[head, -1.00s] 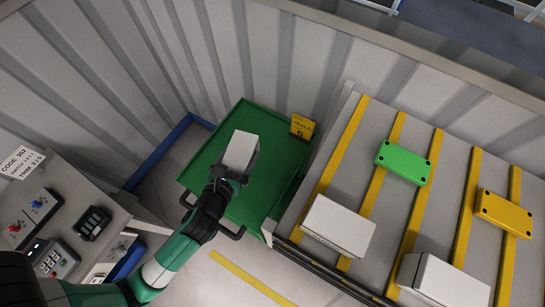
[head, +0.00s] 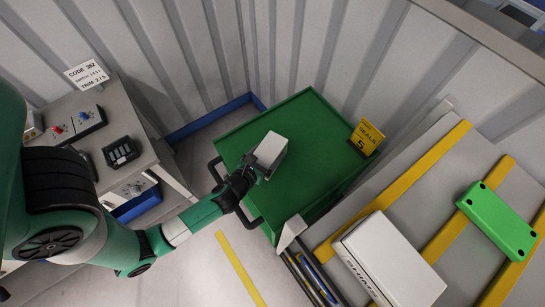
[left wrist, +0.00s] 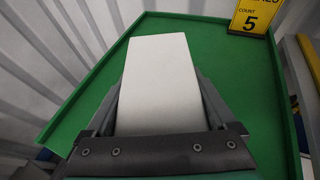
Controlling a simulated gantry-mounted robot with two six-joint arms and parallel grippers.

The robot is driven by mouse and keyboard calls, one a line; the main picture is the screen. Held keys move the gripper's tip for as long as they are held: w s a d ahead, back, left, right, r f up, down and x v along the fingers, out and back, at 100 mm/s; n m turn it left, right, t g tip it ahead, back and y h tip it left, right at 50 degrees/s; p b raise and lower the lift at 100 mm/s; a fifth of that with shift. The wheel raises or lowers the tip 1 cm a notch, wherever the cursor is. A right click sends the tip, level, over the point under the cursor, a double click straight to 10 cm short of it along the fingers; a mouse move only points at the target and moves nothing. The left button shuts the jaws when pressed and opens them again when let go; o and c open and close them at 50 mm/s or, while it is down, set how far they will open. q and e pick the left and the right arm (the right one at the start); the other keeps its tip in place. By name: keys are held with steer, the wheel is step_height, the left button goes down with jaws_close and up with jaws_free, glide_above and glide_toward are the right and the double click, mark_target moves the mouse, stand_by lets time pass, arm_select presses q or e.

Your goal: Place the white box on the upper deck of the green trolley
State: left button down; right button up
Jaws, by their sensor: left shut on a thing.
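The white box (head: 271,152) is held in my left gripper (head: 259,165), over the green trolley's upper deck (head: 312,128). In the left wrist view the white box (left wrist: 159,75) sits between the two fingers of the left gripper (left wrist: 160,110), with the green deck (left wrist: 225,52) behind and around it. I cannot tell whether the underside of the box touches the deck. The deck is a shallow tray with low rims and is otherwise empty. My right gripper is not in view.
A yellow sign (head: 366,137) marked 5 stands at the deck's right corner. To the right, a grey table with yellow strips holds another white box (head: 388,262) and a green block (head: 497,220). A control console (head: 110,140) is at the left. A corrugated wall stands behind the trolley.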

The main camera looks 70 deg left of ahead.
arm_select(q)
steer(key=shift+f+b, duration=1.25)
steer(key=shift+f, duration=0.7)
steer(key=shift+w+r, duration=0.1)
steer(key=shift+r, duration=0.05)
jaws_free()
steer(key=shift+f, duration=0.2)
steer(key=shift+r, duration=0.2)
steer(key=shift+s+d+r, duration=0.1)
steer(key=shift+s+d, duration=0.1)
steer(key=shift+s, duration=0.05)
steer(key=v, duration=1.1)
steer(key=shift+s+p, duration=0.2)
steer(key=shift+p, duration=0.25)
